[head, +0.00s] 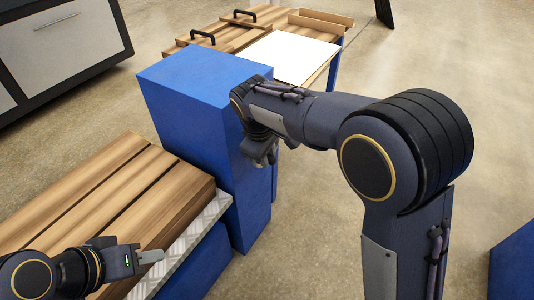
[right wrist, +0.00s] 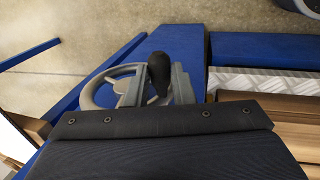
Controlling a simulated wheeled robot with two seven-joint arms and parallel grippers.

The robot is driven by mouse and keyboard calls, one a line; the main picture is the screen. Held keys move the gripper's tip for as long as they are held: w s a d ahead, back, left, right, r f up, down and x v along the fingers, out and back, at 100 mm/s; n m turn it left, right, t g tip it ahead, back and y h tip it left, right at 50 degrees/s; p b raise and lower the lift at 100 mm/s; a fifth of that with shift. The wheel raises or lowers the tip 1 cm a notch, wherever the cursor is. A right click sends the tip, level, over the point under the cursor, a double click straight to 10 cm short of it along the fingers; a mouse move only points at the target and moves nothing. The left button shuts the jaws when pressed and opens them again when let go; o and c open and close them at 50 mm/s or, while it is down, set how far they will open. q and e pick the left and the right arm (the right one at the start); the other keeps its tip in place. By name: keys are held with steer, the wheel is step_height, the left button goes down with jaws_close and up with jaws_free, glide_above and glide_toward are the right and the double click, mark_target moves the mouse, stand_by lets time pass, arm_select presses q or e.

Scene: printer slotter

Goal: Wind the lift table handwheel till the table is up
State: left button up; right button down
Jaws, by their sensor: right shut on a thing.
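The grey handwheel (right wrist: 92,91) is on the side of the blue cabinet (head: 190,110) and shows in the right wrist view. It is hidden in the head view. Its black knob (right wrist: 159,72) stands between the fingers of my right gripper (right wrist: 162,84), which is shut on it. In the head view my right gripper (head: 262,154) is at the cabinet's right face. The lift table's metal tread plate (head: 197,232) carries wooden boards (head: 120,190) left of the cabinet. My left gripper (head: 142,258) is over the near end of the boards; its opening cannot be made out.
Behind the cabinet is a wooden feed bed (head: 240,35) with black handles and a white sheet (head: 290,56). A grey and black cabinet (head: 70,45) stands at the upper left. A blue block (head: 513,268) is at the lower right.

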steer(key=shift+f, duration=0.1)
steer(key=shift+s+a+f+t+h+b, duration=0.2)
steer(key=shift+f+t+h+b, duration=0.5)
steer(key=shift+t+b, duration=0.4)
steer(key=shift+s+a+f+t+h+b, duration=0.15)
steer(key=shift+f+t+h+b, duration=0.65)
steer(key=shift+b, duration=0.65)
steer(key=shift+s+a+f+t+h+b, duration=0.1)
steer(key=shift+s+f+t+h+b, duration=0.1)
steer(key=shift+f+t+h+b, duration=0.7)
steer(key=shift+r+y+b, duration=0.3)
steer(key=c, duration=1.3)
jaws_free()
steer(key=shift+o, duration=0.2)
steer(key=shift+r, duration=0.1)
